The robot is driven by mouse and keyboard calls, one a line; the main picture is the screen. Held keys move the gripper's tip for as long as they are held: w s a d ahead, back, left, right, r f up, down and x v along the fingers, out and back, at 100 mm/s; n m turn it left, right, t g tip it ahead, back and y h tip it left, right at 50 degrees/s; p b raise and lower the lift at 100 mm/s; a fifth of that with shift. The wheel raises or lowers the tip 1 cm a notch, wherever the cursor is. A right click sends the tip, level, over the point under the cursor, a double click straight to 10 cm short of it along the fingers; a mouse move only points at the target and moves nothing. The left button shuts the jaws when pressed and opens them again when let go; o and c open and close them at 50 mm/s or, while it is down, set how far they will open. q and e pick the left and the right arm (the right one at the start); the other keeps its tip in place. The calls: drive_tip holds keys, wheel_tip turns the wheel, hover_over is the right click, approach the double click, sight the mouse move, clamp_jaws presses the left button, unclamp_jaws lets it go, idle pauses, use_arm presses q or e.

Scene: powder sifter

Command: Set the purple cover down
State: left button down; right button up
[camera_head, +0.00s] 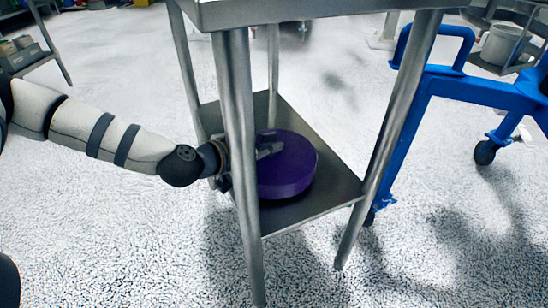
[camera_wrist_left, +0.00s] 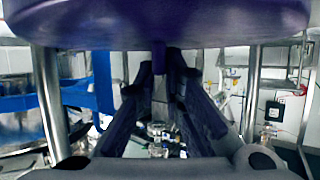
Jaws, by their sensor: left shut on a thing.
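The purple cover (camera_head: 288,174) is a thick round disc at the lower shelf (camera_head: 338,188) of a steel table. My left gripper (camera_head: 268,148) reaches in from the left past the front table leg and is shut on the cover. I cannot tell whether the cover's underside touches the shelf. In the left wrist view, the cover (camera_wrist_left: 160,22) fills the top of the picture, and a small purple tab on it sits at the fingertips of my left gripper (camera_wrist_left: 160,68). The front leg hides the cover's left part in the head view.
A blue wheeled frame (camera_head: 412,120) is at the right. The speckled floor in front is clear.

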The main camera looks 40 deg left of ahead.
use_arm(q)
wheel_tip(320, 180, down, 2)
drive_tip(key=shift+r, duration=0.3)
drive_tip(key=shift+f, duration=0.2)
drive_tip(key=c, duration=1.7)
unclamp_jaws()
use_arm(e)
drive_tip(key=shift+s+f, duration=0.3)
use_arm(q)
drive_tip(key=shift+r, duration=0.1)
drive_tip(key=shift+s+r, duration=0.15)
drive_tip(key=shift+r, duration=0.15)
drive_tip(key=p+v, duration=0.5)
drive_tip(key=v, duration=0.6)
drive_tip(key=shift+s, duration=0.3)
use_arm(e)
drive_tip(key=shift+t, duration=0.4)
drive_tip(key=r, duration=0.1)
drive_tip(key=w+r, duration=0.1)
drive_tip(key=r, duration=0.1)
drive_tip(key=w+r, duration=0.1)
drive_tip(key=shift+d+r, duration=0.15)
drive_tip(key=shift+r, duration=0.1)
